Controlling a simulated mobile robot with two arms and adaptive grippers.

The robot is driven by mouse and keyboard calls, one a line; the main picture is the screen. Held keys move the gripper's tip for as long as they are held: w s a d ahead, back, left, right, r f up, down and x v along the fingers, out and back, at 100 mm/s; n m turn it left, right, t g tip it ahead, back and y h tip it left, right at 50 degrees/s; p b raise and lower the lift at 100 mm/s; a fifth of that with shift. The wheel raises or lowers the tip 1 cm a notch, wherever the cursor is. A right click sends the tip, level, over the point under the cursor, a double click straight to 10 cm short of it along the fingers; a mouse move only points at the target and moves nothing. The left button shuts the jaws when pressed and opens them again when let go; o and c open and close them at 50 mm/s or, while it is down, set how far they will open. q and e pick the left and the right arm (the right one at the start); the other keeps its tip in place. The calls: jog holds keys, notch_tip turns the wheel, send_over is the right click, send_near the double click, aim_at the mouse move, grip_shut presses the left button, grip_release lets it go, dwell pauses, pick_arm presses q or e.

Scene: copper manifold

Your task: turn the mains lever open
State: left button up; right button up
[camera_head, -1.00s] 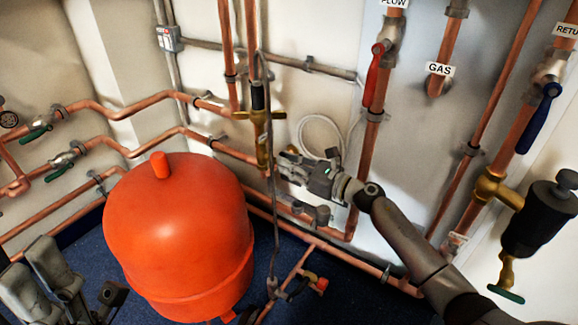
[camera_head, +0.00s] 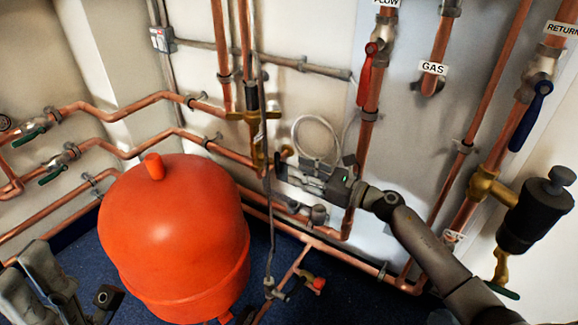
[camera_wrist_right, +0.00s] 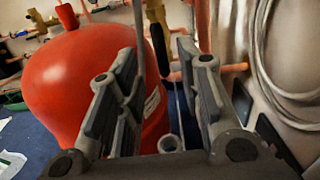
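My right gripper (camera_head: 280,178) is low on the wall, just right of the upright brass fitting (camera_head: 258,155). In the right wrist view its fingers (camera_wrist_right: 155,75) are apart, with nothing held between them. Beyond the fingertips, that view shows the brass fitting (camera_wrist_right: 154,12) with a dark lever-like part (camera_wrist_right: 159,45) hanging below it. No readable label marks the mains lever, so I cannot tell whether this is it. My left gripper (camera_head: 40,275) is at the lower left edge, partly cut off; its opening is unclear.
A big red tank (camera_head: 175,225) stands left of my right gripper. A grey hose (camera_head: 268,200) hangs close by the fingertips. Copper pipes run below and behind. A red lever (camera_head: 366,68), a blue lever (camera_head: 530,115) and green levers (camera_head: 30,134) are farther off.

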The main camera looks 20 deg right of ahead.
jog(key=v, duration=0.6)
jog(key=shift+s+d, duration=0.1)
jog(key=shift+s, duration=0.1)
